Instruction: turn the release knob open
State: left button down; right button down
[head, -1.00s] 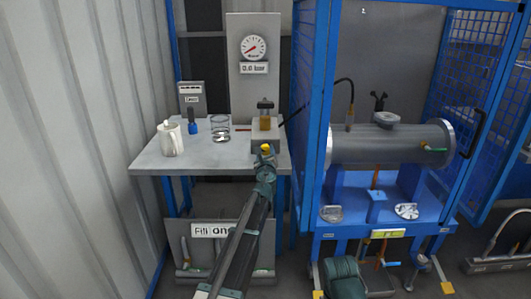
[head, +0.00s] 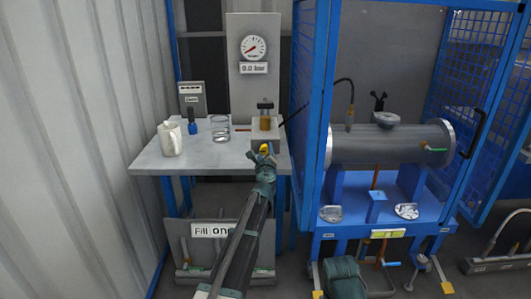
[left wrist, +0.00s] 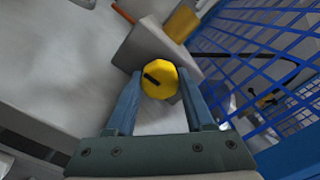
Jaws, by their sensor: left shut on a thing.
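The release knob (left wrist: 160,80) is yellow with a dark slot-like mark, and sits on the front of a grey block on the table. It also shows in the head view (head: 264,148). My left gripper (left wrist: 158,88) is shut on the knob, with one finger on each side of it. In the head view my left gripper (head: 265,160) covers the lower part of the knob. The grey block (head: 268,130) carries a brass-coloured cylinder with a dark top.
A gauge (head: 254,47) above reads 0.0 bar. A blue mesh cage with a metal flanged shell (head: 385,145) stands close on the right.

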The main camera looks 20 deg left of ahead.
pick_arm(q)
jog(key=shift+c, duration=1.4)
grip_release()
